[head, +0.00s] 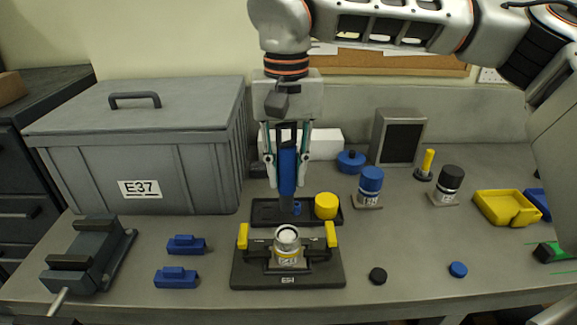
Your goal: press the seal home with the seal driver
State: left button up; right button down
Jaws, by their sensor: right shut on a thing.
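My right gripper (287,183) points straight down over the bench and is shut on a blue-handled tool, which appears to be the seal driver (287,173). The dark fixture (250,276) has two yellow clamps and stands at the front middle. It holds a labelled metallic housing (287,256) with a pale round top. I cannot make out the seal separately at this size. My left gripper is out of view.
A black tray (265,205) behind the fixture holds a yellow cylinder (326,206) and a small blue part. Blue-capped (371,180) and black-capped (451,178) cylinders stand right. A grey crate (150,145), vise (88,255) and blue blocks (186,245) are left. Yellow bin (506,208) is far right.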

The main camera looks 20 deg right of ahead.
aim_at(288, 209)
jog(key=shift+f, duration=2.5)
jog(key=shift+f, duration=1.45)
jog(key=c, duration=2.4)
grip_release()
jog(key=shift+c, duration=0.2)
grip_shut()
jog(key=shift+s+f, duration=0.1)
jog(key=shift+f, duration=0.6)
jog(key=shift+r, duration=0.15)
